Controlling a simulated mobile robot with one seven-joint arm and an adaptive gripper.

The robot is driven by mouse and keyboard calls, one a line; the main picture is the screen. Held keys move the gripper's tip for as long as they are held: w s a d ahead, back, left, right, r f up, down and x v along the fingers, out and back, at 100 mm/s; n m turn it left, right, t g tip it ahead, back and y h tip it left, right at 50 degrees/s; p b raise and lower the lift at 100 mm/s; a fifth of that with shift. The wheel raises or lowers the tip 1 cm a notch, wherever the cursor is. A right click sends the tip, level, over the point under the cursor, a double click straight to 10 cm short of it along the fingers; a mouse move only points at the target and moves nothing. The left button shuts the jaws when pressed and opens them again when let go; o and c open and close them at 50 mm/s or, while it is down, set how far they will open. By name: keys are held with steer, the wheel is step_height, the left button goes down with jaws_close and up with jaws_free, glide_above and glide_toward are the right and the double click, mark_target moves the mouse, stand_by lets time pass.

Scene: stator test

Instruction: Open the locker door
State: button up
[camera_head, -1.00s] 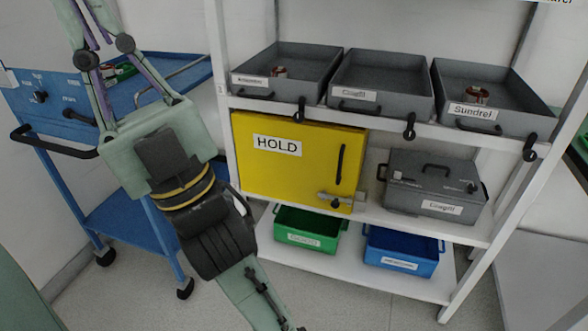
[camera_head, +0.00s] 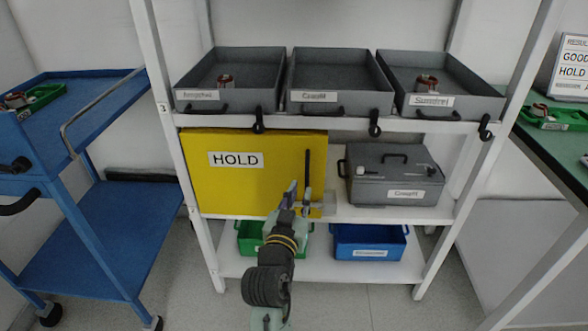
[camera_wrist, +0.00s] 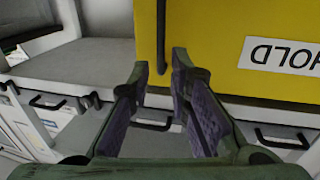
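The yellow locker door (camera_head: 230,185) with a HOLD label stands shut on the middle level of the white shelf. Its dark vertical handle (camera_head: 308,166) is near the door's right edge. A metal latch (camera_head: 328,204) at the lower right is partly hidden by my gripper (camera_head: 293,192). In the wrist view, the yellow door (camera_wrist: 215,40) appears upside down. There the handle (camera_wrist: 161,40) lines up with the gap between the fingertips of my gripper (camera_wrist: 160,68). The fingers are apart and hold nothing. Whether they touch the handle, I cannot tell.
A grey case (camera_head: 395,175) stands right of the locker. Three grey trays sit above, with dark hooks hanging from the shelf edge (camera_head: 340,124). Green (camera_head: 250,240) and blue (camera_head: 368,243) bins are below. A blue cart (camera_head: 100,225) stands left, a green table (camera_head: 560,150) right.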

mark_target(307, 172)
steer(key=p+x, duration=0.1)
steer(key=x, duration=0.8)
steer(key=shift+w+p, duration=0.25)
steer(key=shift+p, duration=0.1)
jaws_close()
